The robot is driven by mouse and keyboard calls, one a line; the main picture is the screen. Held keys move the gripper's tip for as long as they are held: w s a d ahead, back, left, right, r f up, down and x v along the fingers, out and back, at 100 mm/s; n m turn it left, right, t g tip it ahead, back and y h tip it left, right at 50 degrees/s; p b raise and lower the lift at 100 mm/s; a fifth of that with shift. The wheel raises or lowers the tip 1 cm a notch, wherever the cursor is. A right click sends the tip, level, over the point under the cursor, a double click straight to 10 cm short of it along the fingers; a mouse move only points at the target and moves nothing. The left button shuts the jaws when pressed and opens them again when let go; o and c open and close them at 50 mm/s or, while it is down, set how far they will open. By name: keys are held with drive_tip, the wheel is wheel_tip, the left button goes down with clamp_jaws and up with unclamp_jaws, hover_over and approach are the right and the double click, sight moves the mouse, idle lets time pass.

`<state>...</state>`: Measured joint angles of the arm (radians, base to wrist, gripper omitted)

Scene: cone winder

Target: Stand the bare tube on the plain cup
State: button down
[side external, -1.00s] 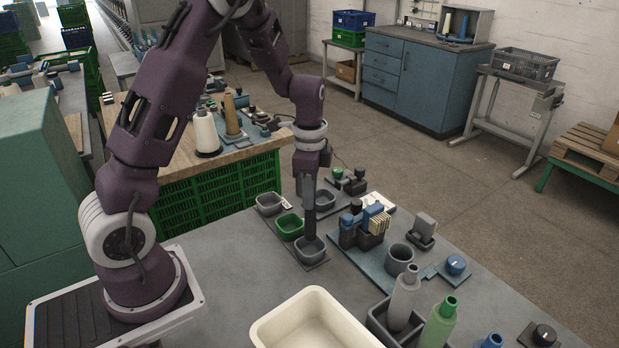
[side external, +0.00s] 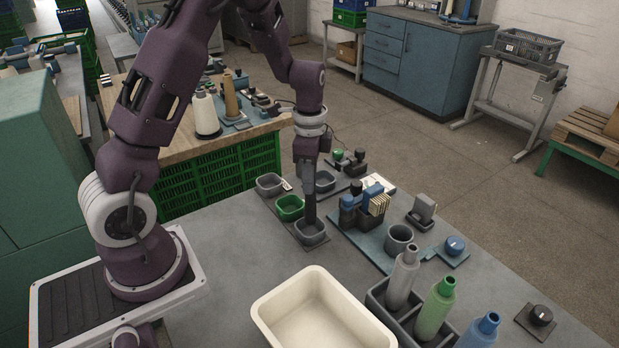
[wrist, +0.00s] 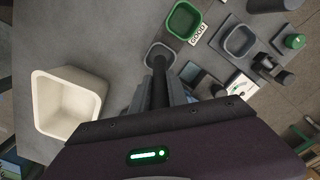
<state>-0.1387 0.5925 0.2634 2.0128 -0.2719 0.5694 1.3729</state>
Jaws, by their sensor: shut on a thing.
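My gripper (side external: 309,178) is shut on a dark grey bare tube (side external: 310,209) and holds it upright. In the wrist view the tube (wrist: 159,84) points away from the gripper (wrist: 160,98) toward a small grey cup. This plain cup (side external: 311,238) is the nearest of a row of three in the side view; it also shows in the wrist view (wrist: 154,50). The tube's lower end is at the cup's opening, over or just inside it. I cannot tell whether it touches the cup's floor.
A green cup (side external: 290,213) and a grey cup (side external: 269,190) stand behind it in the row. A blue fixture (side external: 362,205) with pale cards is close on the right. A cream bin (side external: 264,318) and a rack of bottles (side external: 377,298) stand in front. The table left of the cups is clear.

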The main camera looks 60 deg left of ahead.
drive_tip(key=shift+f, duration=0.1)
idle(0.4)
drive_tip(key=shift+f, duration=1.4)
drive_tip(key=shift+f, duration=0.65)
drive_tip(key=shift+f, duration=0.5)
